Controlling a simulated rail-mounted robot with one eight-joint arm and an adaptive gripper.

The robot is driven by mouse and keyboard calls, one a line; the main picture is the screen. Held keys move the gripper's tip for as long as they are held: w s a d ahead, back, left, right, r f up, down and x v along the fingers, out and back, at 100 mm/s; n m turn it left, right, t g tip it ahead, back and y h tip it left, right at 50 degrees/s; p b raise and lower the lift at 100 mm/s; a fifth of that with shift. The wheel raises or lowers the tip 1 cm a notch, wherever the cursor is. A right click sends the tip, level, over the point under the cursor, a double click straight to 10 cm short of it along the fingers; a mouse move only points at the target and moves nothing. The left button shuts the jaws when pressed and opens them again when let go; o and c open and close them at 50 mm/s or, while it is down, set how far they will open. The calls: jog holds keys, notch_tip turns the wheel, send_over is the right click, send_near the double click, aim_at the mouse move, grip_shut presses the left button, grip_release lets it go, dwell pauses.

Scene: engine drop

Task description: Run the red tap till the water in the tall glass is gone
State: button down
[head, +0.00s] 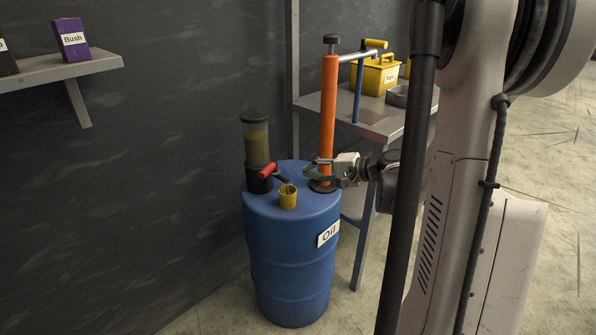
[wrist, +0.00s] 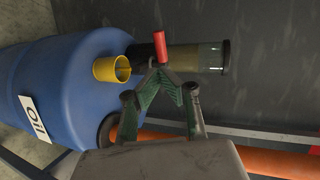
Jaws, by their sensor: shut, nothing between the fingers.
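The tall glass (head: 256,142) stands upright on the barrel top, with a dark cap and base. It holds brownish-amber liquid to near the top; no separate water layer can be made out. The red tap (head: 267,170) is at its base, pointing towards the yellow cup (head: 288,198). My gripper (head: 308,168) is shut and empty, to the right of the tap. In the wrist view the fingertips (wrist: 160,72) meet just below the red tap (wrist: 160,47) in the picture; contact cannot be told. The glass (wrist: 200,55) lies sideways there, beside the yellow cup (wrist: 112,69).
A blue oil barrel (head: 290,265) carries these things. An orange upright pump (head: 328,115) stands close beside my gripper. A grey bench (head: 375,124) with a yellow box (head: 378,76) is behind it. A wall shelf (head: 60,67) is at left.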

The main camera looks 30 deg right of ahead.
aim_at(269, 172)
jog(key=b+x, duration=0.2)
jog(key=x, duration=1)
jog(key=shift+w+a+f+b, duration=0.15)
jog(key=shift+w+b, duration=0.05)
jog(key=shift+b, duration=0.1)
